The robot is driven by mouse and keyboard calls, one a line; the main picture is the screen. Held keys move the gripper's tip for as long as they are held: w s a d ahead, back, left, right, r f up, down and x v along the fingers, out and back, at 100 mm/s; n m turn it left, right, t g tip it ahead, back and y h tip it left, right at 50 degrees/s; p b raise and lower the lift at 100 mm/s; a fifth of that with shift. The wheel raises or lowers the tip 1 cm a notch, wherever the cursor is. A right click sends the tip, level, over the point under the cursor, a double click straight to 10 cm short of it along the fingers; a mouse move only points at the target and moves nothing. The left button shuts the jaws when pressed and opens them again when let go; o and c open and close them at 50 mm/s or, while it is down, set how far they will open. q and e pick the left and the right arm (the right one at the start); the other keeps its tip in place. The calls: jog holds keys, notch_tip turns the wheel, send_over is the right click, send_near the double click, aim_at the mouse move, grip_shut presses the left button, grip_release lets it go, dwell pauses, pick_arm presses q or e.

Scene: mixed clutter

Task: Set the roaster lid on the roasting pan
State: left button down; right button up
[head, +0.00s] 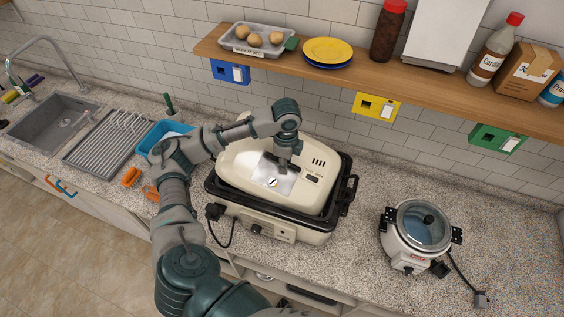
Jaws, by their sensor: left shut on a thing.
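The roasting pan (300,229) has a cream body, a black rim and a black side handle, and stands on the counter. My left gripper (279,172) points down at the middle of the lid and is shut on it, at the handle area. The fingertips and the handle are partly hidden by the gripper. I cannot tell whether the lid rests fully on the pan or is slightly above it. My right gripper is not in view.
A white cooker with a glass lid (424,224) stands to the right, its cord on the counter. A drying rack (110,143), blue tub (165,135) and sink (50,121) are left. Counter between pan and cooker is clear.

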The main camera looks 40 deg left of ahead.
pick_arm(q)
jog(key=c, duration=1.2)
grip_release()
jog(key=shift+d, duration=0.3)
jog(key=shift+o, duration=1)
jog(key=shift+w+d+f, duration=0.1)
jog(key=shift+w, duration=0.1)
jog(key=shift+w+d, duration=0.15)
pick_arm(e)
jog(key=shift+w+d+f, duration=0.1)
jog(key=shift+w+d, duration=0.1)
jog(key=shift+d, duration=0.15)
pick_arm(q)
jog(key=shift+s+a, duration=0.2)
jog(key=shift+a, duration=0.05)
